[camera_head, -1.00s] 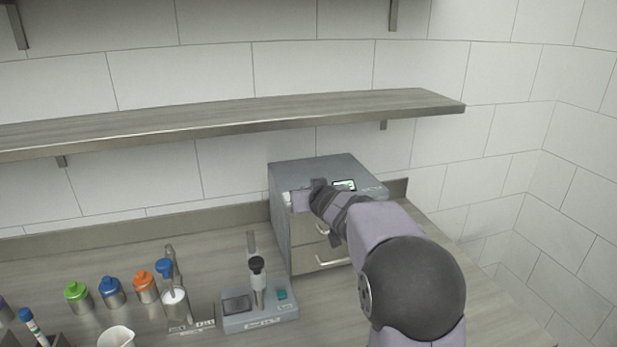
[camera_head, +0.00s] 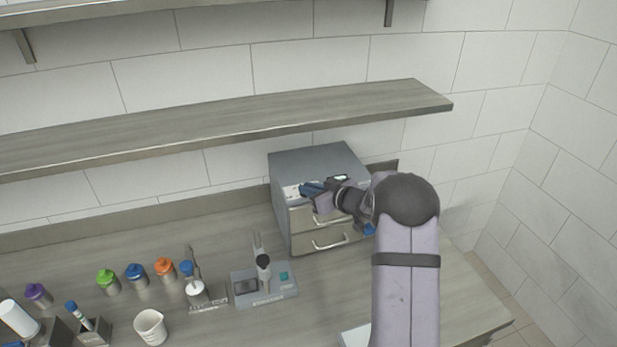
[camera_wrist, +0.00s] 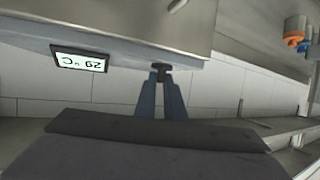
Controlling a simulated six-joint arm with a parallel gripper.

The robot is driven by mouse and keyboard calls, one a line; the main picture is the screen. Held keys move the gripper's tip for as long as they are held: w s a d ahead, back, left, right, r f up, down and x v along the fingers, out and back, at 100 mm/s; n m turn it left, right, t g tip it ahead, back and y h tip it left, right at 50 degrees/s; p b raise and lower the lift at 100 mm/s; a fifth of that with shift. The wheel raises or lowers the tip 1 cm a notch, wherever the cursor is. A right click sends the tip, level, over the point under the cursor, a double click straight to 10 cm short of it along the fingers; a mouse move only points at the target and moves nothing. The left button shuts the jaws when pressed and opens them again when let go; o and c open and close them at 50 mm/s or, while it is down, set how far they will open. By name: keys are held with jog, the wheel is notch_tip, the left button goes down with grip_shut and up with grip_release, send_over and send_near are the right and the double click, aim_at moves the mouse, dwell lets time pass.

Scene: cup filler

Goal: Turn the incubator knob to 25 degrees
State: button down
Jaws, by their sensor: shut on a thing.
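The incubator (camera_head: 320,165) is a grey box with drawers at the back of the bench, under the shelf. Its small display (camera_wrist: 80,60) appears upside down in the wrist view and seems to read 29 °C, though the digits are small. The knob (camera_wrist: 161,67) is a small dark piece on the front panel, beside the display. My gripper (camera_wrist: 159,77) has its two blue fingers shut on the knob. In the head view my gripper (camera_head: 311,190) is at the upper front of the incubator, and it and my arm hide the knob and part of the panel.
A shelf (camera_head: 230,122) runs above the bench. A device with an upright stand (camera_head: 263,284) is left of the incubator. Several colour-capped bottles and a white cup (camera_head: 150,326) stand farther left. Bare bench lies in front of the incubator.

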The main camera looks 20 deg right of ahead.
jog(key=shift+w+d+r+n+g+y+p, duration=0.1)
jog(key=shift+r+n+g+y+p, duration=0.2)
jog(key=shift+n+y+p, duration=0.65)
jog(key=shift+f+p, duration=0.15)
jog(key=shift+p, duration=0.2)
jog(key=c, duration=1.8)
grip_release()
jog(key=shift+f, duration=0.1)
jog(key=shift+c, duration=0.2)
jog(key=shift+s+d+b, duration=0.35)
jog(key=shift+s+b, duration=0.1)
jog(key=shift+s, duration=0.1)
jog(key=b+v, duration=0.2)
jog(key=v, duration=0.4)
jog(key=shift+r, duration=0.3)
